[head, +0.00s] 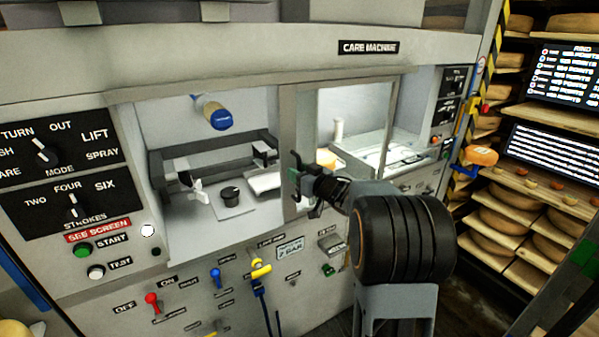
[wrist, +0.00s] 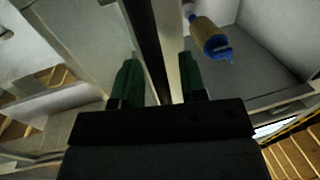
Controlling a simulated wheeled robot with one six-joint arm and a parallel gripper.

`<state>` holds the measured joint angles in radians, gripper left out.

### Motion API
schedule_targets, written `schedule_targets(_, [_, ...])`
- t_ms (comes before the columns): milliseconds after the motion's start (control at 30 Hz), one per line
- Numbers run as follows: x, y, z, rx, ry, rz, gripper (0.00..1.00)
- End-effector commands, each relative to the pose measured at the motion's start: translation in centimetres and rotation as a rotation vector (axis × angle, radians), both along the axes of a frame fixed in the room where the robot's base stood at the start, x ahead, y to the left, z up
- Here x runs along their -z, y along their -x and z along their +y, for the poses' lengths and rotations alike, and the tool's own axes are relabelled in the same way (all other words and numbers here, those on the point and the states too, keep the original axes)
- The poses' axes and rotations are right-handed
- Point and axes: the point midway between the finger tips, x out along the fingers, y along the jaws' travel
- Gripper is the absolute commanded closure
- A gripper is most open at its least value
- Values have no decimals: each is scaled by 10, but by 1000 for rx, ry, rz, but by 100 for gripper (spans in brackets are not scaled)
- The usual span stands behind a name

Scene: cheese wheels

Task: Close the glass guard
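The glass guard appears to be the clear pane in a grey frame (head: 297,115) on the right half of the care machine's front opening; the pane itself is hard to make out. The left half of the opening is uncovered. My gripper (head: 303,184) is at the lower part of the grey upright. In the wrist view my gripper (wrist: 159,80) has its two green fingers apart. A dark upright bar (wrist: 150,40) with pale edges runs between them. I cannot tell whether the fingers touch it.
Inside the left opening hang a blue-tipped roller (head: 213,113) and a dark frame over a tray. A control panel (head: 72,175) lies left, with knobs and levers below. Cheese shelves (head: 520,215) and an orange item (head: 481,156) are at right.

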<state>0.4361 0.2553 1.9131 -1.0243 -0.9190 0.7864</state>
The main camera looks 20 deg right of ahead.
Motion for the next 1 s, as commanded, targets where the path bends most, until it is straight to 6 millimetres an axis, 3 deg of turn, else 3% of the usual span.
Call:
schedule_targets(267, [0,-1,0,0,0,0,61])
schedule_targets(700, [0,-1,0,0,1,0,100])
schedule_targets(1000, [0,-1,-3,1,1,1,100])
